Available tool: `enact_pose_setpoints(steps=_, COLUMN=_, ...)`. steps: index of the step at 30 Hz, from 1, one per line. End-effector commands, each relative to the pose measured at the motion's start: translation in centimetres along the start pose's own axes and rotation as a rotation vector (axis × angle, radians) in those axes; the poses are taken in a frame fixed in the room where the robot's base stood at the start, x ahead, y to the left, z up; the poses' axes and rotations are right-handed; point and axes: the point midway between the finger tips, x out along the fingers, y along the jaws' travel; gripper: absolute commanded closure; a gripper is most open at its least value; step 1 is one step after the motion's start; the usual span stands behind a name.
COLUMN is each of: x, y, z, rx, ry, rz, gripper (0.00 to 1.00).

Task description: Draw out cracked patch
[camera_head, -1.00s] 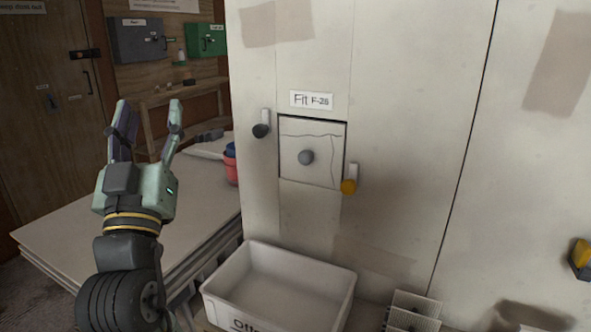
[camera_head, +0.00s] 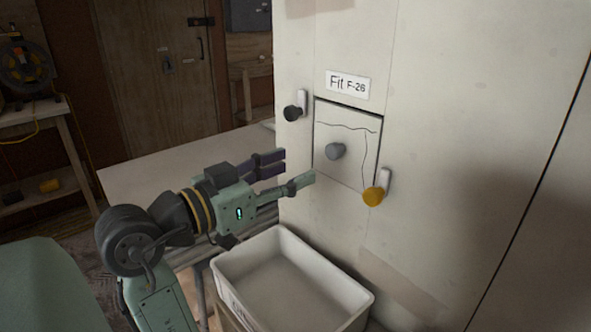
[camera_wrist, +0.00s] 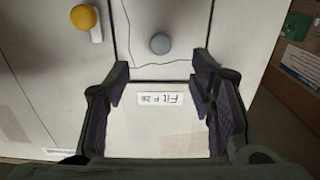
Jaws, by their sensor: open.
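The cracked patch (camera_head: 340,175) is a square panel set in the pale wall, with dark crack lines and a grey round knob (camera_head: 335,151) at its middle. A dark knobbed catch (camera_head: 293,112) sits at its upper left and a yellow-knobbed catch (camera_head: 375,194) at its lower right. My gripper (camera_head: 300,170) is open and empty, its fingers pointing right, left of the patch in the head view. In the wrist view the patch (camera_wrist: 185,70) and knob (camera_wrist: 160,43) lie beyond the open fingers (camera_wrist: 166,95). I see no contact with the knob.
A label "Fit F-26" (camera_head: 347,85) is above the patch. An open, empty-looking white bin (camera_head: 228,282) stands below it. A pale table (camera_head: 175,160) lies behind my arm. A wooden bench (camera_head: 50,125) is at far left.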

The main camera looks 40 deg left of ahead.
Motion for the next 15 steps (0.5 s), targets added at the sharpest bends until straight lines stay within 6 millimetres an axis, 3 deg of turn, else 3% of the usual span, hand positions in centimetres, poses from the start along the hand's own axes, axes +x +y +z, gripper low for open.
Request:
enact_pose_setpoints(steps=5, x=1.5, y=0.0, z=0.0, rx=0.000, ry=-0.002, rz=0.002, gripper=0.50)
enact_pose_setpoints(steps=15, x=6.5, y=0.1, z=-0.1, rx=0.001, ry=-0.001, rz=0.001, gripper=0.50)
